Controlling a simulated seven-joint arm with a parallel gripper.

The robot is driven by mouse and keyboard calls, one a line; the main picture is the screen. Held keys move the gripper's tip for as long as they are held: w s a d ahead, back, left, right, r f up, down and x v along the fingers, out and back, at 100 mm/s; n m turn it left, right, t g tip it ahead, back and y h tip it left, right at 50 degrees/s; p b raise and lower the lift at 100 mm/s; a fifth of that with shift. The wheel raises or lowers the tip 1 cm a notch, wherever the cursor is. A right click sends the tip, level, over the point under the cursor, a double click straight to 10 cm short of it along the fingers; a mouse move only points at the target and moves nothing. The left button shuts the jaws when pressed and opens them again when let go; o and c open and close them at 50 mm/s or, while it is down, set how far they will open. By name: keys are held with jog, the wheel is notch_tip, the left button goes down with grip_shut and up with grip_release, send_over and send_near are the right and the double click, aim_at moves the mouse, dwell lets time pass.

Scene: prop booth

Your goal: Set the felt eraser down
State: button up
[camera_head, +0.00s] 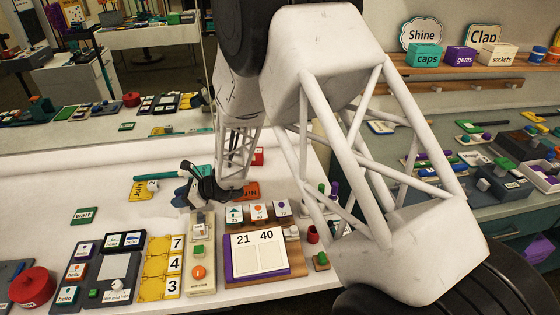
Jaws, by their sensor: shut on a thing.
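My gripper (203,190) is at the far middle of the white table, low over a dark blue flat piece and beside an orange sign. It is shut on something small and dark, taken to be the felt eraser. The held piece is mostly hidden among the black fingers, so its shape and its gap to the table cannot be told. My white arm crosses the middle and right of the view and hides part of the table.
Near the gripper lie a yellow card (143,190) and a teal stick (158,177). In front stand a number calendar (258,252), a yellow number strip (160,268) and a red round pot (33,287). A green "wait" card (84,216) has bare white table around it.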

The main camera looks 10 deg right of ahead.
jog(key=shift+m+t, duration=0.7)
jog(key=shift+t, duration=0.1)
jog(key=w+d, duration=0.2)
jog(key=d, duration=0.4)
jog(key=w+d, duration=0.2)
jog(key=d, duration=0.4)
jog(key=w+d, duration=0.3)
jog(key=d, duration=0.3)
jog(key=shift+d, duration=0.3)
jog(key=shift+m+t+h, duration=0.4)
jog(key=shift+m+t, duration=0.2)
jog(key=d, duration=0.6)
jog(key=w+d, duration=0.1)
jog(key=d, duration=1.1)
jog(key=shift+w+d, duration=0.25)
send_over(279, 159)
jog(key=shift+s+f, duration=0.1)
jog(key=shift+f, duration=0.65)
jog(key=shift+f, duration=0.1)
jog(key=shift+f, duration=1.65)
jog(key=shift+f, duration=0.15)
jog(key=o, duration=0.9)
